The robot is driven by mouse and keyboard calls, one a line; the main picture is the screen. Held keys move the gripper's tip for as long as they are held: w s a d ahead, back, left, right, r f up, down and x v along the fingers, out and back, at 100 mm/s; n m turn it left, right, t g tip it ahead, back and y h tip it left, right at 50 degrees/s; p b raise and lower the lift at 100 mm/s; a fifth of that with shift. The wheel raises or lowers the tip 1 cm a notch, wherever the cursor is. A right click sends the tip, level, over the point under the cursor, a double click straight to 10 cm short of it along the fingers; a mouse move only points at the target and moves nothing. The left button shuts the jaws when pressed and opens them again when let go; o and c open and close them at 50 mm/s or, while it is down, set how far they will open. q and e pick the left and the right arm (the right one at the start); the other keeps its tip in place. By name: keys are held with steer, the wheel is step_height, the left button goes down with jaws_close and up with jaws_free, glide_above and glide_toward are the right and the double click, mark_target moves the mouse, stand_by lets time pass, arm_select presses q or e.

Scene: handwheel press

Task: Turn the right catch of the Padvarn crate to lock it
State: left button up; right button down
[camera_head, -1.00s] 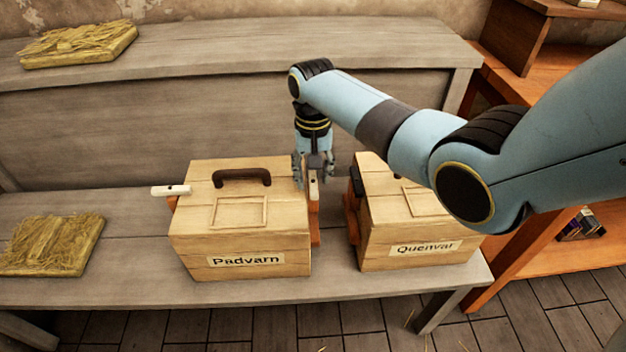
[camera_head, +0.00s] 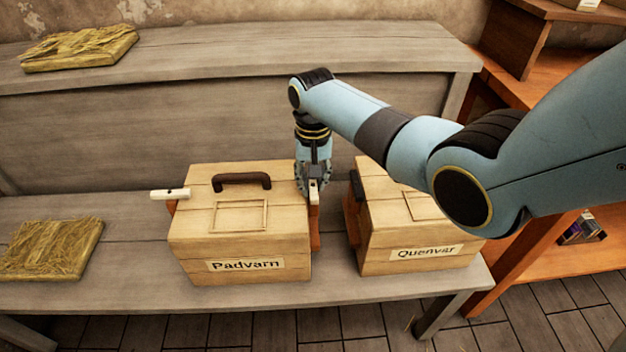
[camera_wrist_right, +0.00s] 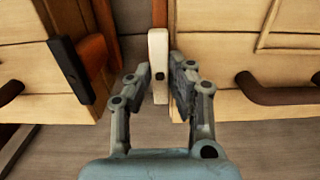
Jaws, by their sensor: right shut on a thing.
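The Padvarn crate (camera_head: 240,238) is a pale wooden box with a dark handle, standing on the grey bench. Its right catch (camera_head: 314,190) is a white bar on an orange-brown block at the crate's right side. In the right wrist view the white catch (camera_wrist_right: 158,55) runs along the gap between the two crates. My right gripper (camera_head: 314,183) points down over this catch and is shut on it, with one finger on each side. The left catch (camera_head: 170,193) is a white bar sticking out to the left. My left gripper is out of view.
The Quenvar crate (camera_head: 410,235) stands close on the right, with a narrow gap between the crates. Straw mats lie on the bench at left (camera_head: 52,248) and on the upper ledge (camera_head: 80,47). An orange shelf (camera_head: 560,245) stands at right.

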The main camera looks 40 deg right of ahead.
steer(key=n+p, duration=0.2)
steer(key=n, duration=0.1)
steer(key=shift+r, duration=0.15)
steer(key=n+p, duration=0.2)
steer(key=n, duration=0.2)
steer(key=shift+n, duration=0.3)
steer(key=n+p, duration=0.1)
steer(key=n, duration=0.4)
steer(key=n+p, duration=0.1)
steer(key=n, duration=0.4)
steer(key=shift+n, duration=0.3)
steer(key=c, duration=1.2)
jaws_free()
steer(key=shift+c, duration=0.2)
